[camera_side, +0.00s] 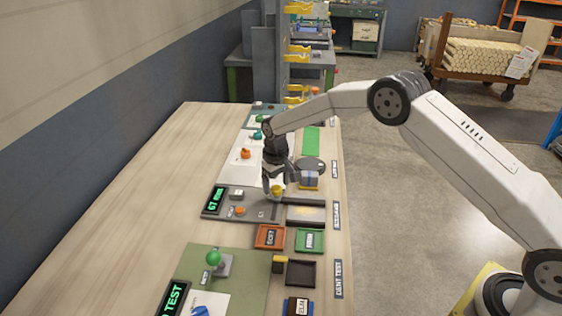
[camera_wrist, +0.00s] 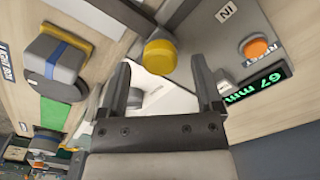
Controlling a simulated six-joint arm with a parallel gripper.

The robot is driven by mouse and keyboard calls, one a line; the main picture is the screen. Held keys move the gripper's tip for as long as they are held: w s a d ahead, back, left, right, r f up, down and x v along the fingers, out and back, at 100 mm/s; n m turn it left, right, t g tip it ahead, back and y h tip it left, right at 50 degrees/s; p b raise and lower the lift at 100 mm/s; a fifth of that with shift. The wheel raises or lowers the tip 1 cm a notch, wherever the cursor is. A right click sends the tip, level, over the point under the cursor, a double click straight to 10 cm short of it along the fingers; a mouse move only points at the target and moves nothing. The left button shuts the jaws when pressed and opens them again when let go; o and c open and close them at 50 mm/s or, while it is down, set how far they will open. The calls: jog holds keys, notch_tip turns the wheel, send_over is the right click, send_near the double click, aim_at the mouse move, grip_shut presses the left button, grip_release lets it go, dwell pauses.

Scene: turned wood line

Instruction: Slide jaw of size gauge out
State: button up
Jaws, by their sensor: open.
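The size gauge (camera_side: 262,213) is a dark grey plate on the bench with a green-lit display (camera_side: 214,200). In the wrist view the display (camera_wrist: 262,88) reads 67 mm. The gauge's jaw has a yellow knob (camera_side: 278,190), also seen in the wrist view (camera_wrist: 160,54). My gripper (camera_side: 272,187) hangs over the gauge's far side, beside the knob. In the wrist view my gripper (camera_wrist: 160,64) is open, and the knob appears between and just beyond the fingertips. No contact is visible. The jaw's lower part is mostly hidden.
An orange button (camera_wrist: 256,47) sits on the gauge. Red (camera_side: 268,236) and green (camera_side: 310,240) trays lie nearer the camera. A grey block with a blue band (camera_side: 309,179) stands to the right. The bench's left side (camera_side: 120,200) is clear.

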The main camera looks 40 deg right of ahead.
jog(key=shift+f, duration=0.4)
grip_shut()
jog(key=shift+w+d, duration=1.2)
jog(key=shift+d, duration=0.05)
grip_release()
jog(key=shift+r, duration=0.1)
